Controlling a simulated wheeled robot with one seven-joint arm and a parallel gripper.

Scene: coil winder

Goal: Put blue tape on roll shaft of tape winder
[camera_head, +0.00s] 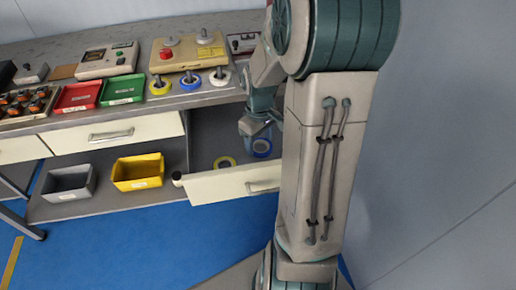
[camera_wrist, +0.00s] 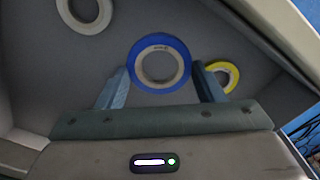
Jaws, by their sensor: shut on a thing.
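The blue tape (camera_wrist: 180,82) is a ring-shaped roll with a pale core, between my gripper's two fingers in the wrist view. My gripper (camera_wrist: 160,75) is shut on it. In the head view the blue tape (camera_head: 262,148) shows at the open drawer (camera_head: 225,187), below my gripper (camera_head: 257,135). The tape winder (camera_head: 188,52) is the beige unit on the bench, with a red button. Upright grey shafts stand at its front in a yellow ring (camera_head: 160,90), a blue ring (camera_head: 190,86) and a white ring (camera_head: 219,81).
A yellow tape (camera_head: 224,162) lies in the drawer; a white tape (camera_wrist: 84,14) shows in the wrist view. Red (camera_head: 77,97) and green (camera_head: 122,90) trays stand on the bench. A grey bin (camera_head: 68,182) and a yellow bin (camera_head: 138,172) stand on the lower shelf.

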